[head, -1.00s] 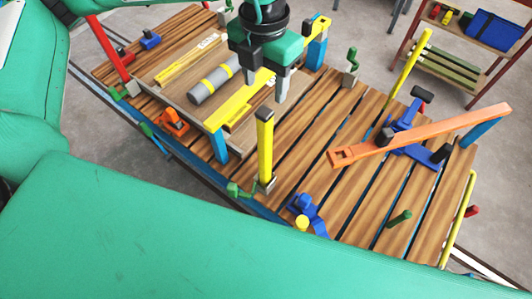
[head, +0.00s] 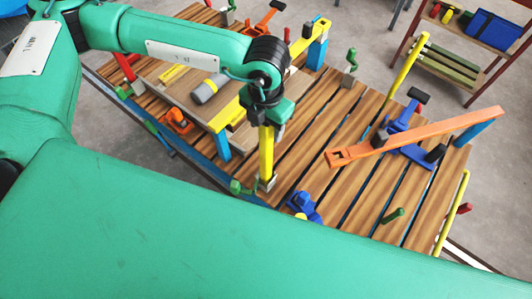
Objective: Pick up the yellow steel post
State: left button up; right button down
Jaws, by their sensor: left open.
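The yellow steel post (head: 266,155) stands upright near the front edge of the slatted wooden bench, in a small grey foot. My left gripper (head: 265,122) is open and sits at the top of the post, pointing down. It hides the post's upper end. From this view I cannot tell whether the fingers straddle the post or touch it. My right gripper is not in view.
A raised wooden board (head: 180,80) with a grey cylinder (head: 209,89) lies left of the post. A green clamp (head: 240,187) and a blue clamp (head: 304,205) flank its foot. An orange bar (head: 420,135) spans the right side. Bare slats (head: 320,135) lie between.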

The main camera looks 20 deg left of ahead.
pick_arm(q)
jog(key=shift+f, duration=0.35)
grip_shut()
jog(key=shift+r, duration=0.15)
